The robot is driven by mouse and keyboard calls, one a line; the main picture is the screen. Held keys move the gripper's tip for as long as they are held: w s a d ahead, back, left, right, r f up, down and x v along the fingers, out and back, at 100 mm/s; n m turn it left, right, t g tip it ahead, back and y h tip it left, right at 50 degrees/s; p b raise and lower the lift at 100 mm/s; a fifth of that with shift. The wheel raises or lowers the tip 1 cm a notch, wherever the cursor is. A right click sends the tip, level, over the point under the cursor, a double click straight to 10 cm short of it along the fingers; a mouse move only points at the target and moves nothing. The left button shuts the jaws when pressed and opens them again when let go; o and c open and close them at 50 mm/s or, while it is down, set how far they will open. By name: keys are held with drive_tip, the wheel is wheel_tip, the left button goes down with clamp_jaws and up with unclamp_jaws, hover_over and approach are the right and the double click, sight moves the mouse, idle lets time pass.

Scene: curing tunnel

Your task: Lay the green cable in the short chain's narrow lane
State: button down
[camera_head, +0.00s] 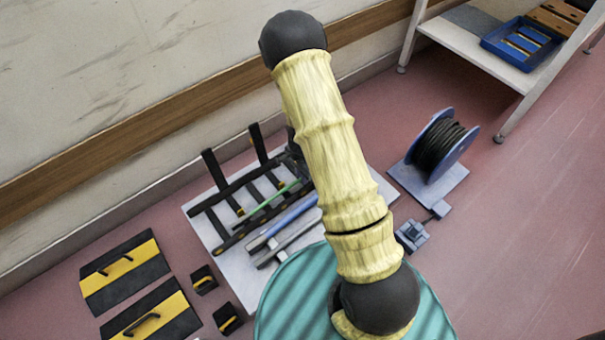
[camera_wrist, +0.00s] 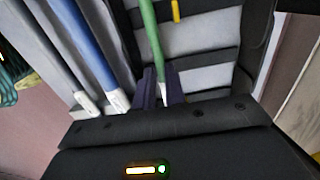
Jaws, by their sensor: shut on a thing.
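The green cable (camera_head: 268,205) runs slantwise over a black ladder-like chain frame (camera_head: 236,190) on a pale board. In the wrist view the green cable (camera_wrist: 149,32) runs into my gripper (camera_wrist: 162,90), whose dark fingers are shut on it near its pale end. Black crossbars (camera_wrist: 205,55) of the frame lie right behind and beside the cable there. I cannot tell which lane is the short chain's narrow one, or whether the cable touches the frame. In the head view my arm hides most of my gripper and part of the board.
A blue cable (camera_head: 291,217) and a grey cable (camera_head: 290,242) lie beside the frame. Yellow-black covers (camera_head: 124,270) lie on the floor at left. A cable reel (camera_head: 440,145) stands at right, and a shelf with a blue tray (camera_head: 520,43) behind. Floor at far right is clear.

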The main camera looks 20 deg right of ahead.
drive_tip(key=shift+f, duration=0.35)
drive_tip(key=c, duration=1.7)
unclamp_jaws()
drive_tip(key=shift+c, duration=0.2)
drive_tip(key=shift+r, duration=0.1)
wheel_tip(320, 180, up, 13)
drive_tip(key=p, duration=0.6)
drive_tip(key=shift+p, duration=0.3)
